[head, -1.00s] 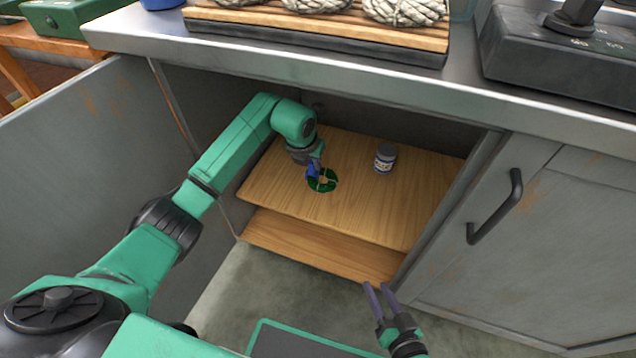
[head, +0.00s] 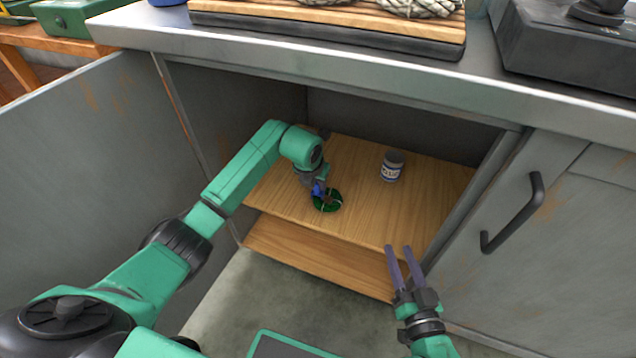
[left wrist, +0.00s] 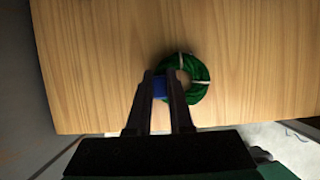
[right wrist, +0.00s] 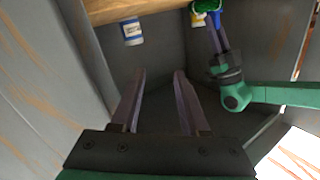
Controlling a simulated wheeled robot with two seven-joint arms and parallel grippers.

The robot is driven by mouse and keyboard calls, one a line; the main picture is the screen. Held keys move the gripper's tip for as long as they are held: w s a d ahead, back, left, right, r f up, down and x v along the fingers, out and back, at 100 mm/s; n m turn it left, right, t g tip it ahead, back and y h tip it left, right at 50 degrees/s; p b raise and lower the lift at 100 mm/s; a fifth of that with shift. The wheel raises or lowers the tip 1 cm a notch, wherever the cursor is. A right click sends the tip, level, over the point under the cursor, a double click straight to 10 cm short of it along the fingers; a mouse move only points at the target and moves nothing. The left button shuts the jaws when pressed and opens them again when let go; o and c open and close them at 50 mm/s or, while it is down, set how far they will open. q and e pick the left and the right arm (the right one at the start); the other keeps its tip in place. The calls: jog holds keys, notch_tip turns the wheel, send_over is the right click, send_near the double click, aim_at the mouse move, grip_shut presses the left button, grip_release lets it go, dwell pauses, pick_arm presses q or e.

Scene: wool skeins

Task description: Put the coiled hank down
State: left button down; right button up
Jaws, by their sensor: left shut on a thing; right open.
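The coiled hank (head: 327,204) is a dark green ring with pale ties, over the wooden shelf (head: 365,215) inside the open cabinet. It also shows in the left wrist view (left wrist: 202,72), with a blue part (left wrist: 159,88) at its left side between my fingers. My left gripper (head: 319,190) is shut on this blue part of the hank. The hank looks flat and close to the shelf; I cannot tell whether it touches. My right gripper (head: 402,250) is open and empty, in front of the shelf edge; its fingers also show in the right wrist view (right wrist: 158,80).
A small labelled jar (head: 392,166) stands on the shelf, right of and behind the hank. A lower board (head: 310,258) lies beneath. The cabinet's side walls and the counter (head: 330,65) above bound the space. The shelf between hank and jar is clear.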

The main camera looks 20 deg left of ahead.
pick_arm(q)
jog(key=c, duration=0.8)
grip_release()
